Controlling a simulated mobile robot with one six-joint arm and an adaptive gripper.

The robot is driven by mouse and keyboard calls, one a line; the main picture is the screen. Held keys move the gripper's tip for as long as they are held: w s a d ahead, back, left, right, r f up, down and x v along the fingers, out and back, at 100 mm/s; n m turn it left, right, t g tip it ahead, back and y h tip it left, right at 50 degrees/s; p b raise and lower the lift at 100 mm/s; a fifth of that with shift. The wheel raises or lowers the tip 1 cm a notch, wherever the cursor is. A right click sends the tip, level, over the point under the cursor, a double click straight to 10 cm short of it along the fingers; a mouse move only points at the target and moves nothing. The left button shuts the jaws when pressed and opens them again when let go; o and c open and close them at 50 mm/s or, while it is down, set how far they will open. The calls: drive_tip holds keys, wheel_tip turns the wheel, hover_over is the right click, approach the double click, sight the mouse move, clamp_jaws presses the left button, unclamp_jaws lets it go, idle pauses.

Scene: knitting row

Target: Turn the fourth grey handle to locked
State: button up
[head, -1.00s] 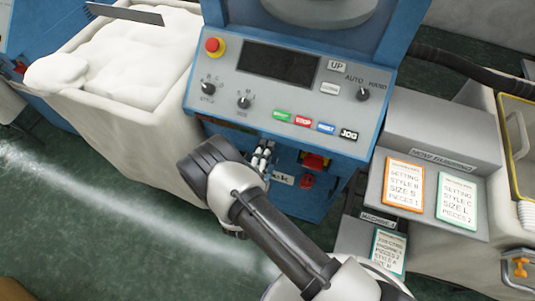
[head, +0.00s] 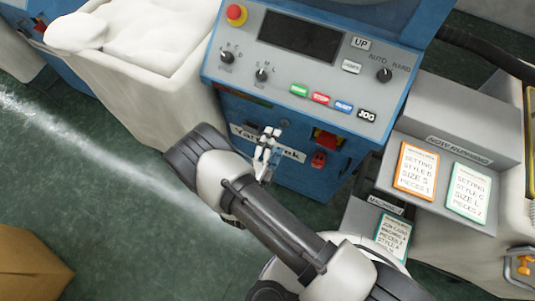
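My gripper (head: 269,140) is low in front of the blue machine (head: 235,111), near its white lettered label (head: 291,150). Its two thin fingers are close together, and whether they are open or shut is unclear; nothing shows held in them. I cannot make out a grey handle for certain in the head view. A red knob or handle (head: 319,159) is on the machine front to the right of the gripper, below a red and yellow part (head: 326,138). My arm hides some of the machine's lower front.
The control panel (head: 300,75) has dials, coloured buttons and a red stop button (head: 236,14). A white-filled bin (head: 135,85) stands left. A grey stand with cards (head: 470,130) is right. A cardboard box (head: 30,265) lies lower left. Green floor (head: 110,200) is open at left.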

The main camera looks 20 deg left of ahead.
drive_tip(key=s, duration=0.6)
drive_tip(key=shift+s+a, duration=0.15)
drive_tip(key=shift+a, duration=0.1)
